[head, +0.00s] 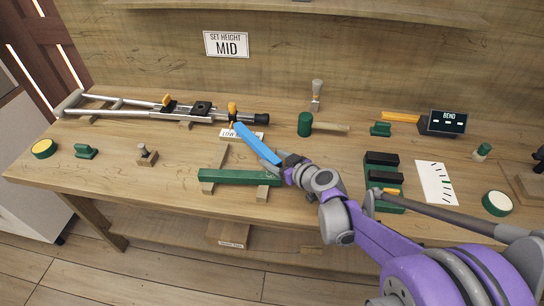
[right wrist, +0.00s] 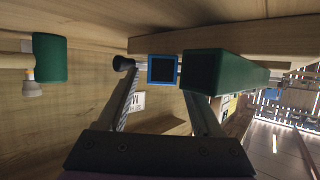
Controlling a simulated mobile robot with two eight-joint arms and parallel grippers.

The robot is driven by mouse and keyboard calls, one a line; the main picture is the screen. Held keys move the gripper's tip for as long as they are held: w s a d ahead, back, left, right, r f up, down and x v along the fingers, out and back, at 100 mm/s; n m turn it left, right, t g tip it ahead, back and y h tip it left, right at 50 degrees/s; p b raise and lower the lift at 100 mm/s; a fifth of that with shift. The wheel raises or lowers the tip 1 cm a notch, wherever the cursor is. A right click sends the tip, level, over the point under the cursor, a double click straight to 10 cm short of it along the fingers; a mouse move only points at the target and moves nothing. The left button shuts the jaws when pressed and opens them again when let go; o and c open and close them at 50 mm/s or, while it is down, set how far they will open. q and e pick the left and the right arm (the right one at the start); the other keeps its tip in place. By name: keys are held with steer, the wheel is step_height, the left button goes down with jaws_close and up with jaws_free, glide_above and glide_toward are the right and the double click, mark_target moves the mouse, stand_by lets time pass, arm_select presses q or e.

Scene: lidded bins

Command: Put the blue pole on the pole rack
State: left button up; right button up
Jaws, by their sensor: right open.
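The blue pole (head: 256,142) slants across the bench in the head view, its far end by the LOW label and its near end by my right gripper (head: 275,160). In the right wrist view its square, dark-centred end (right wrist: 163,70) faces me between the open fingers, with no clear contact. A green pole (head: 238,177) lies across two wooden rests (head: 217,160), which look like the pole rack. It also shows beside the right-hand finger in the wrist view (right wrist: 225,72). My left gripper is out of view.
A crutch (head: 140,110) lies at the back left. A green-headed mallet (head: 305,123) lies behind my right gripper. A green tray with black blocks (head: 380,175), a white card (head: 436,182) and a small screen (head: 443,121) are to the right. The bench's front left is mostly clear.

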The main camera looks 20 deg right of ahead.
steer(key=p+v, duration=0.1)
steer(key=v, duration=0.8)
steer(key=shift+s+r+p, duration=0.1)
steer(key=shift+s+p, duration=0.15)
steer(key=shift+p, duration=0.1)
steer(key=shift+s+a, duration=0.15)
steer(key=shift+s, duration=0.1)
steer(key=s+a, duration=0.1)
steer(key=a+f+g, duration=0.1)
steer(key=a, duration=0.1)
steer(key=s+a+f+g, duration=0.1)
steer(key=a, duration=0.1)
steer(key=shift+s+y, duration=0.35)
steer(key=shift+y, duration=0.05)
steer(key=s+a+f+m+g+h, duration=0.1)
steer(key=s+a+f+g, duration=0.1)
steer(key=s, duration=0.5)
steer(key=s+a+f+m+g+h, duration=0.1)
steer(key=s+a+f+g+h, duration=0.1)
steer(key=s, duration=0.6)
steer(key=shift+s+a+f+g, duration=0.25)
steer(key=shift+a+f+g, duration=0.2)
steer(key=shift+f+g, duration=0.55)
steer(key=shift+r, duration=0.25)
